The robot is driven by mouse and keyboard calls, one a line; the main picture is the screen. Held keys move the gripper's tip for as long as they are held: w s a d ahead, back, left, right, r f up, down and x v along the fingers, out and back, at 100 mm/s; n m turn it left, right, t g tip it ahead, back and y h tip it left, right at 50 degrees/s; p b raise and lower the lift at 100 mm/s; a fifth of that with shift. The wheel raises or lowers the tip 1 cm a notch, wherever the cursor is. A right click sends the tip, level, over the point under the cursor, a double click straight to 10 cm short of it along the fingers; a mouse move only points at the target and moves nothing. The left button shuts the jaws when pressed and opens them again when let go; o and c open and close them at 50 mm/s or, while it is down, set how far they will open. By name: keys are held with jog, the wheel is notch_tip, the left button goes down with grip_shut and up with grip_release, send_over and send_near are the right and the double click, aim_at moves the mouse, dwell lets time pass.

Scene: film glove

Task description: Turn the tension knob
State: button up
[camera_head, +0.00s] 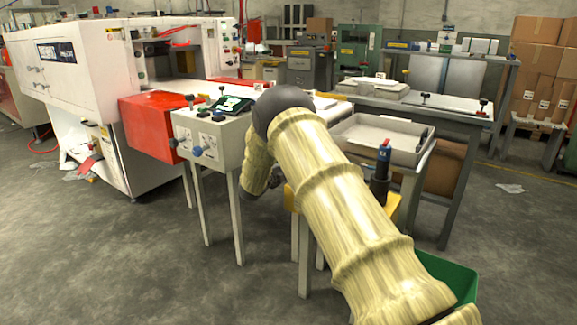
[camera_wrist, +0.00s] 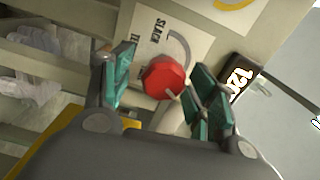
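A red faceted knob (camera_wrist: 163,77) with a pale pointer line sits on a light panel in the wrist view. My gripper (camera_wrist: 163,70) is open, one teal-padded finger on each side of the knob. I cannot tell whether either finger touches it. In the head view my arm hides the gripper and this knob.
A black display reading about "120" (camera_wrist: 239,73) is close to the right finger. A tray (camera_head: 372,145) is to the right. Floor at left front is clear.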

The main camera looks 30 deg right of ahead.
jog(key=shift+a, duration=0.15)
jog(key=v, duration=1.1)
jog(key=shift+s+a, duration=0.2)
jog(key=shift+a, duration=0.15)
